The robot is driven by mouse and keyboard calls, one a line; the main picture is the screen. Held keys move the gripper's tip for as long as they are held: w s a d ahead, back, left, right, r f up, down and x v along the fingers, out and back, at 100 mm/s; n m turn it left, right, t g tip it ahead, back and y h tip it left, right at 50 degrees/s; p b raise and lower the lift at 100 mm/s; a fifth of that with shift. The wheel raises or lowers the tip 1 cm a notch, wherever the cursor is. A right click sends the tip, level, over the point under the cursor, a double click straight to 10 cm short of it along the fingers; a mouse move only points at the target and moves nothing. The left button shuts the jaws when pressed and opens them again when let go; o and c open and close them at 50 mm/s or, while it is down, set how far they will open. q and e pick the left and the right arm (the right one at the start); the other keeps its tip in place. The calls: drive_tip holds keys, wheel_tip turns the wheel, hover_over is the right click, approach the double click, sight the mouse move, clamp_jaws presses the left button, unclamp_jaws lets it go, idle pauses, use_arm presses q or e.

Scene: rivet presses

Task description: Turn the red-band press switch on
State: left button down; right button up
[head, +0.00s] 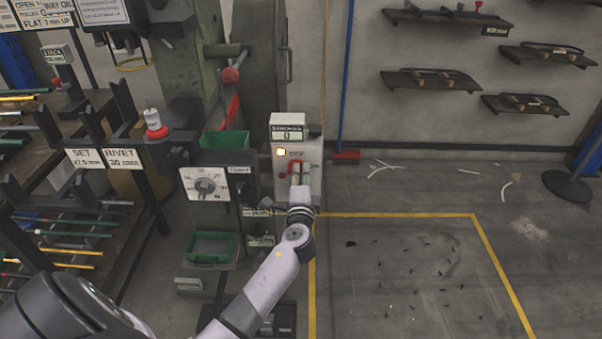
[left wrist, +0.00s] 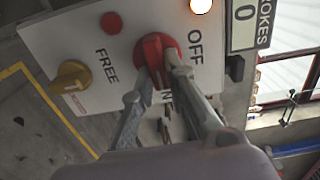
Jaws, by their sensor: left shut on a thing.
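A white control box (head: 283,186) stands beside the press with the red band (head: 233,110). In the left wrist view its panel (left wrist: 85,45) carries a red rotary switch (left wrist: 152,48). "OFF" is printed to the right of the switch and "FREE" to its left; lettering below it is partly hidden by my fingers. My left gripper (left wrist: 158,75) is shut on the red switch, one finger on each side of its grip. In the head view the left gripper (head: 299,177) reaches the box front and covers most of the switch. My right gripper is not in view.
A lit lamp (left wrist: 201,5), a dark red button (left wrist: 111,23) and a yellow knob (left wrist: 72,82) are near the switch. A strokes counter (head: 287,134) reads 0. Another panel (head: 207,184) with a dial stands left.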

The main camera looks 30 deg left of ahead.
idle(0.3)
use_arm(q)
drive_tip(key=c, duration=1.7)
unclamp_jaws()
drive_tip(key=shift+o, duration=0.5)
drive_tip(key=v, duration=1.2)
